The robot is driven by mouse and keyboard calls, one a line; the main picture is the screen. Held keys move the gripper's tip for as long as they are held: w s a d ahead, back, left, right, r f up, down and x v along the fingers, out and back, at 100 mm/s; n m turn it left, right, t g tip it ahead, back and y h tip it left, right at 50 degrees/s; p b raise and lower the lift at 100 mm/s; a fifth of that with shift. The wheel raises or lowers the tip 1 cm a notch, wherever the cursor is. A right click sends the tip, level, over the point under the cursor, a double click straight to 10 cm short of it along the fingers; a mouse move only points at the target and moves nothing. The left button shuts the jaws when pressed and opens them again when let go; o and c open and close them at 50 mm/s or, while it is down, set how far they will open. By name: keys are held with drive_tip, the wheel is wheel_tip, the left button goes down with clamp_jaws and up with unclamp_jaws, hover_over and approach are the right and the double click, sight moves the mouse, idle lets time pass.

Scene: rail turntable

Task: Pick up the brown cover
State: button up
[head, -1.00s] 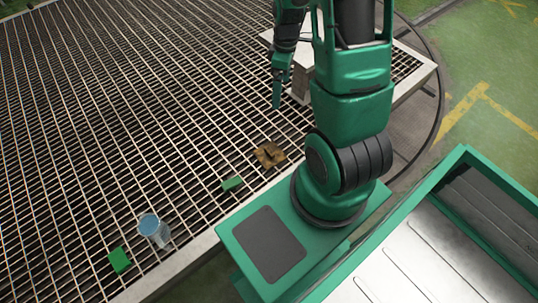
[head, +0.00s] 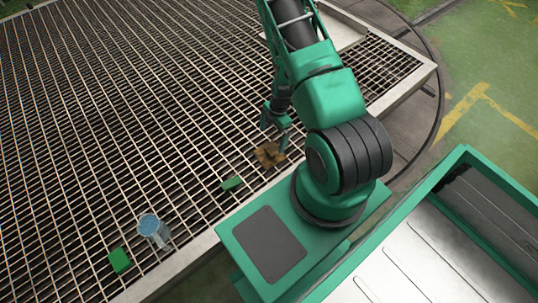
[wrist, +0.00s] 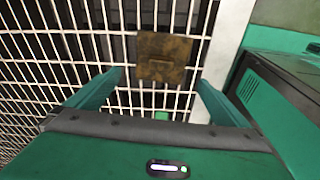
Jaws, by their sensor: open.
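The brown cover (head: 268,155) is a small, square, mottled rusty-brown plate lying on the metal grating, close to my base. In the wrist view the brown cover (wrist: 163,57) lies ahead of my gripper, in line with the space between the fingers, with a small raised piece on its top. My gripper (wrist: 162,80) is open and empty, its two green fingers spread wider than the cover. In the head view my gripper (head: 277,130) hangs above the grating near the cover and overlaps its upper edge in the picture. Contact does not show.
The grating (head: 120,130) has a pale edge along my base. A pale flat plate (head: 340,30) is at the back.

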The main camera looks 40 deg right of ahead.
sight(270, 151)
drive_tip(key=shift+s+a+f, duration=0.1)
drive_tip(key=shift+a+f, duration=0.15)
drive_tip(key=shift+f, duration=1.45)
drive_tip(key=shift+w+a+f, duration=0.1)
drive_tip(key=shift+a+f, duration=0.1)
drive_tip(key=shift+f, duration=1.5)
drive_tip(key=shift+s+a+f, duration=0.1)
drive_tip(key=shift+a+f, duration=0.15)
drive_tip(key=shift+f, duration=1.45)
